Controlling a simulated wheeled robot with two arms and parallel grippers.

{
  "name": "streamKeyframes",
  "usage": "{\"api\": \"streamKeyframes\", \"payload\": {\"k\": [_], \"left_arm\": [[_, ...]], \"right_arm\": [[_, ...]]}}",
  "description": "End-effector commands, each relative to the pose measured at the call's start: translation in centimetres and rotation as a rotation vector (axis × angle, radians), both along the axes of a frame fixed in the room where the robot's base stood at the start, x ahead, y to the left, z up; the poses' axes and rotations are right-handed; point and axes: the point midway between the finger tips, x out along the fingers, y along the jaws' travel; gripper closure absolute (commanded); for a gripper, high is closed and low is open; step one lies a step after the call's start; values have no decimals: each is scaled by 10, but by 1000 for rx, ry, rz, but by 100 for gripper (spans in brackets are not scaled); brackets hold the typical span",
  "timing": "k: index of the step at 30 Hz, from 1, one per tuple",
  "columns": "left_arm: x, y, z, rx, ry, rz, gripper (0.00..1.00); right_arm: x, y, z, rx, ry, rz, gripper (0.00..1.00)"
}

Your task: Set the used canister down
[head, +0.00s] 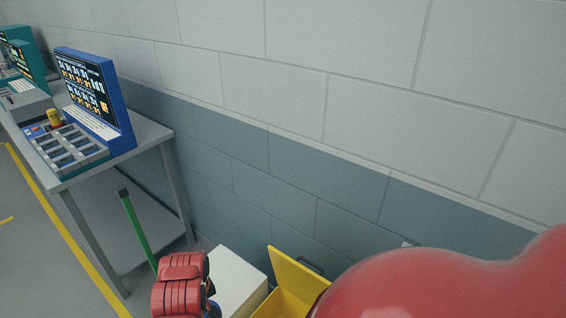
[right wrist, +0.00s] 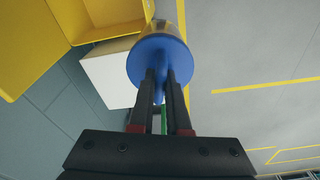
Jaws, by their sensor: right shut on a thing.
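In the right wrist view my right gripper (right wrist: 161,76) is shut on the used canister (right wrist: 160,58). In the head view red parts of my own arm fill the bottom, and neither gripper's fingers show clearly. A small dark blue bit beside the red part is too little to identify. My left gripper is not in view.
A yellow bin (head: 290,303) with its lid raised stands by the wall, beside a white box (head: 236,280). A green pole (head: 137,228) stands left of them. A grey table (head: 155,133) holds a blue display board (head: 93,90) and a compartment tray (head: 68,148). Yellow lines mark the open floor.

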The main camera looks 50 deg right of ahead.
Motion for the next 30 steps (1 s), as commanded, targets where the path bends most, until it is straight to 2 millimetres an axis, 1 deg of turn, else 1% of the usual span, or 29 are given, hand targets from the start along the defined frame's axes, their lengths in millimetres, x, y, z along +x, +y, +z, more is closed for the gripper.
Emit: {"api": "streamKeyframes", "payload": {"k": [1,5,8,9,11,15,18,21,24,27,30], "left_arm": [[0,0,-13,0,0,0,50],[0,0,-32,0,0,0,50],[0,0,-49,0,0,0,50],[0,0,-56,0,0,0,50],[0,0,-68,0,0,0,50],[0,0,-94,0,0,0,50],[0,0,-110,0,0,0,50],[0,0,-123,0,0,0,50],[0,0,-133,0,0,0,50],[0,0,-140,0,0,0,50],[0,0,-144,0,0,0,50]], "right_arm": [[-2,-9,-19,-2,3,-52,100],[-7,-32,-55,-4,2,-210,100],[-14,-53,-90,-4,4,-355,100],[-18,-62,-104,-5,5,-417,100],[-24,-75,-127,-6,3,-514,100],[-43,-106,-181,-6,0,-747,100],[-58,-123,-214,-4,-3,-898,100],[-72,-137,-242,-2,-3,-1027,100],[-85,-147,-264,0,-1,-1131,100],[-94,-154,-279,1,-3,-1208,100],[-100,-158,-288,3,-4,-1260,100]]}}
